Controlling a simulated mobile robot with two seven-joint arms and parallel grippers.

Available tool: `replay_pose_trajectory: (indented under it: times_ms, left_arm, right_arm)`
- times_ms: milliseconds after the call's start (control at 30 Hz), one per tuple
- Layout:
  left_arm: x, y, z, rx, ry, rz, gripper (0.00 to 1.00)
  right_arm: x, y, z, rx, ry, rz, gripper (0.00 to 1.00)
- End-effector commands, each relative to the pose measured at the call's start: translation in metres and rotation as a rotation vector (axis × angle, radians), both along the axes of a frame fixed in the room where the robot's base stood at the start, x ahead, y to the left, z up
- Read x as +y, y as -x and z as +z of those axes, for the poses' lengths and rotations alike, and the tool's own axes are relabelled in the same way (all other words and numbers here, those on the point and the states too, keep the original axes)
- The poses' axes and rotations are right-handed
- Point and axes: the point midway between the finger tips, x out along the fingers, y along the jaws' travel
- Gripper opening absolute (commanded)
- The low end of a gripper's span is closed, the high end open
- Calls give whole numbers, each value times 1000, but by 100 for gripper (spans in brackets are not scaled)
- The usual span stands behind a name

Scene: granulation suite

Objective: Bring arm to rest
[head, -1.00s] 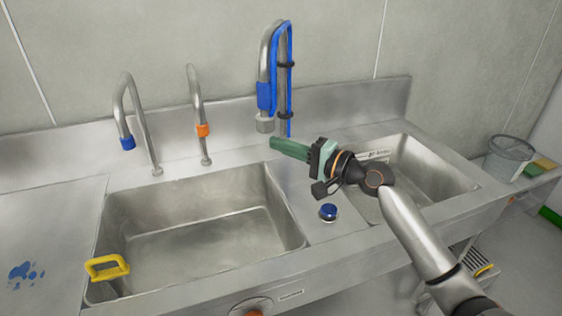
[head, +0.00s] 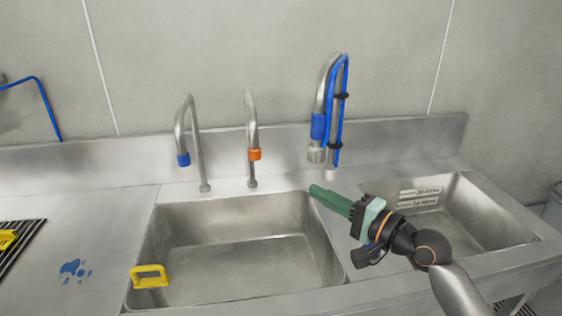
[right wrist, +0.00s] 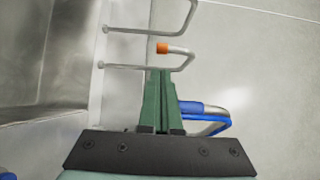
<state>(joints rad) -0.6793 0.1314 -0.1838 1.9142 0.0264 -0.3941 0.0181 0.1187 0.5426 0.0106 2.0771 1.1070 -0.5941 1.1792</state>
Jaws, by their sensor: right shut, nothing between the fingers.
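My right gripper (head: 330,200) reaches in from the lower right of the head view, above the divider between the two sink basins. Its green fingers point to the upper left and are closed together with nothing between them. In the right wrist view the fingers (right wrist: 158,102) show as a shut pair, with taps beyond them. The gripper looks apart from the sink and taps. My left gripper is not in view.
Taps with blue (head: 183,160) and orange (head: 254,154) collars and a blue-hosed spray tap (head: 318,125) stand behind. A smaller basin (head: 490,205) is at right. Blue liquid (head: 73,269) spots the left counter.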

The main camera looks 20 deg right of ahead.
Motion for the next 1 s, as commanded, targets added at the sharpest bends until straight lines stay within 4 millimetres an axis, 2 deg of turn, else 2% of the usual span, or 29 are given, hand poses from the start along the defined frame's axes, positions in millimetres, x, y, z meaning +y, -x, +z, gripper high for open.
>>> replay_pose_trajectory:
  times_ms: [67,133,167,267,400,500,600,800,1000]
  left_arm:
    - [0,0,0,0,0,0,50]
    - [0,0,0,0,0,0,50]
    - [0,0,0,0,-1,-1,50]
    - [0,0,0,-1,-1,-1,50]
    - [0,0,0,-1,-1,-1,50]
    - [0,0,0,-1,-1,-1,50]
    - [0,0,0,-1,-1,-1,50]
    - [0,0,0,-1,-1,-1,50]
    - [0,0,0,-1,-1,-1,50]
  right_arm:
    - [1,1,-3,3,12,2,0]
    - [6,6,-16,13,62,8,0]
    - [10,9,-25,21,99,13,0]
    - [25,30,-72,59,300,43,0]
    - [42,86,-156,137,713,144,0]
    - [42,128,-200,193,970,239,0]
    - [36,165,-229,248,1163,332,0]
    - [20,230,-261,356,1425,514,0]
    - [3,287,-275,462,1595,696,0]
